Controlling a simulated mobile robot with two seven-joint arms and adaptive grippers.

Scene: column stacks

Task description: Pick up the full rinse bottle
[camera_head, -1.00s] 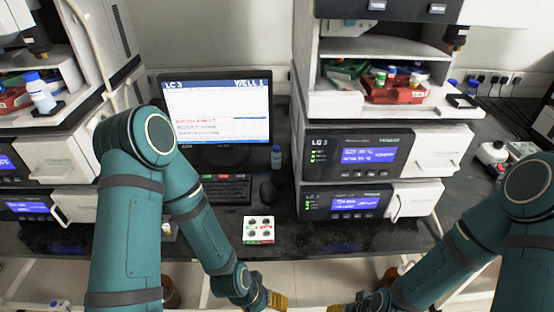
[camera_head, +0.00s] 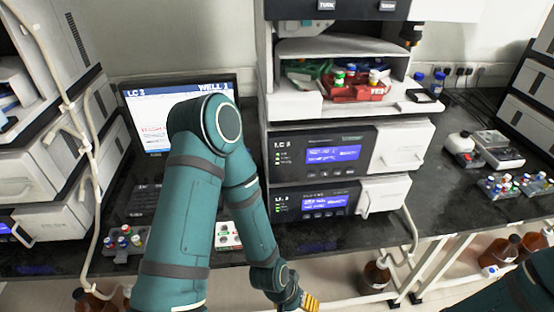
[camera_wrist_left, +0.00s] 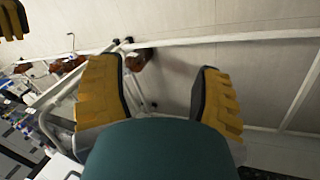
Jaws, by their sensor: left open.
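No bottle in view can be told for certain as the full rinse bottle. Two small bottles with blue caps (camera_head: 437,83) stand on the bench behind the middle instrument stack. Large brown bottles stand on the floor under the bench, one (camera_head: 375,275) below the stack and others (camera_head: 505,248) at the right. My left gripper (camera_head: 308,302) hangs low in front of the bench, far from the blue-capped bottles. The left wrist view shows its yellow fingers (camera_wrist_left: 160,75) apart and empty. A yellow fingertip (camera_wrist_left: 12,20) at the wrist view's top left seems to be my right gripper's; its jaws are not clear.

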